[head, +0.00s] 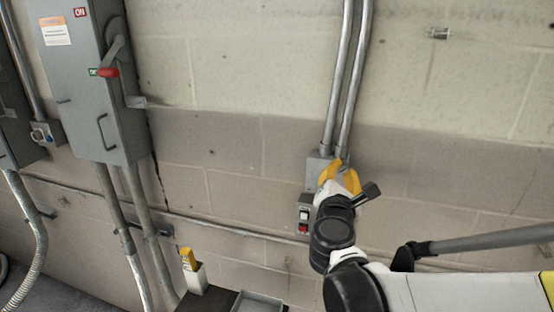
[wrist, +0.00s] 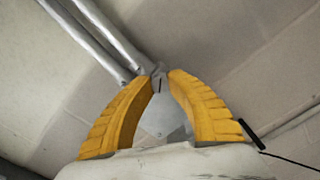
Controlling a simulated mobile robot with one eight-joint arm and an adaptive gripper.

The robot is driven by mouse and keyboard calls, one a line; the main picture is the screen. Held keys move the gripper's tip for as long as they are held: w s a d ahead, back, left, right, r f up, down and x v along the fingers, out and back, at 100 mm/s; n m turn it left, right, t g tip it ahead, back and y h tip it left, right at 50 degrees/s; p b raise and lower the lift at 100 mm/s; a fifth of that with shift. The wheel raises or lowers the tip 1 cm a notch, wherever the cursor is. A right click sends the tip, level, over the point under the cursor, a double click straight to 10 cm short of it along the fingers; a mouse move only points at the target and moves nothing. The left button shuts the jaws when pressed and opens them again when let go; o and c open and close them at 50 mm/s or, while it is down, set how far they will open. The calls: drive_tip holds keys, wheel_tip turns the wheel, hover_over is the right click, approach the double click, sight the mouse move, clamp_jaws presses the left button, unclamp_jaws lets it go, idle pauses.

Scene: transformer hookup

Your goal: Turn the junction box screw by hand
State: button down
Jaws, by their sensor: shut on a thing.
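The grey junction box (head: 313,166) is mounted on the block wall below two metal conduits. In the head view, my gripper (head: 338,166) has its yellow fingers against the box front and hides much of it. In the wrist view, the fingertips of my gripper (wrist: 161,75) close in on a small grey screw (wrist: 159,85) with a dark slot. The pale grey box cover (wrist: 163,121) shows between the fingers. The gripper is shut on the screw. The tip contact is small and partly hidden.
A switch box (head: 303,214) with a red button sits just below the junction box. A grey disconnect cabinet (head: 88,85) with a red-handled lever is at the left. A white holder (head: 196,277) with a yellow-handled tool and a grey tray (head: 258,302) stand below.

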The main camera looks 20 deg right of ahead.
drive_tip(key=shift+r+n, duration=0.1)
drive_tip(key=shift+n, duration=1.6)
drive_tip(key=shift+w, duration=0.1)
drive_tip(key=c, duration=1.2)
unclamp_jaws()
drive_tip(key=shift+c, duration=0.2)
drive_tip(key=v, duration=1.2)
